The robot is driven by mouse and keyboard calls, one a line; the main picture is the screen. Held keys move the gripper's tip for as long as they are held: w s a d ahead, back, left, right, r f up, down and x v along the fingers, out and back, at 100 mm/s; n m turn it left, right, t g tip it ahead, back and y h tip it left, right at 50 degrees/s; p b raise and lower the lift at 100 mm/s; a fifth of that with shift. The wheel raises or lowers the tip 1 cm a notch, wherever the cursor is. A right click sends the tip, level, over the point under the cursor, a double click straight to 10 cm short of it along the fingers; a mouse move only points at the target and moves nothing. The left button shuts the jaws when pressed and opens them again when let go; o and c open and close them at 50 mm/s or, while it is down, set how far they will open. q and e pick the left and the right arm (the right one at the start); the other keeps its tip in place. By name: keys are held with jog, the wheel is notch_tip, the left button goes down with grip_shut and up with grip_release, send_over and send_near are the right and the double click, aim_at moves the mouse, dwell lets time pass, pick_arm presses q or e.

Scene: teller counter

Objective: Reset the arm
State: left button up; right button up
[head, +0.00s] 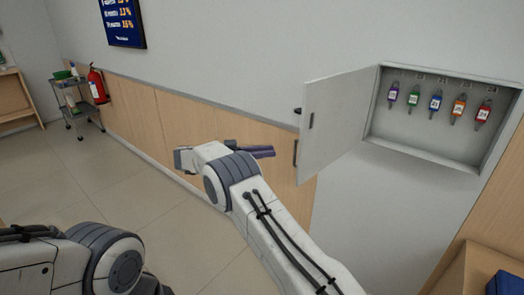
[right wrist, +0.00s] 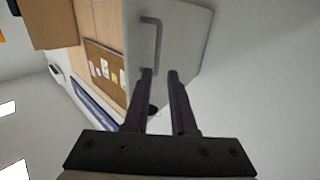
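My right gripper (head: 268,151) is left of the open door of the wall key cabinet in the head view, with its dark purple fingers pointing toward the door. In the right wrist view its two fingers (right wrist: 160,72) stand apart with nothing held between them. The grey cabinet door (head: 338,125) is swung open to the left; its handle (right wrist: 158,48) shows just beyond the fingertips in the right wrist view. I cannot tell if the fingers touch it. My left arm shows at the lower left of the head view, but its gripper is out of view.
The open key cabinet (head: 418,134) holds several coloured key tags on hooks. A wooden counter with a blue item (head: 505,284) is at the lower right. A trolley (head: 78,108) and a fire extinguisher (head: 97,85) stand far left. The tiled floor between is clear.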

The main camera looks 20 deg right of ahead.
jog(key=shift+w+a, duration=0.1)
jog(key=shift+a, duration=0.6)
jog(key=shift+a, duration=0.1)
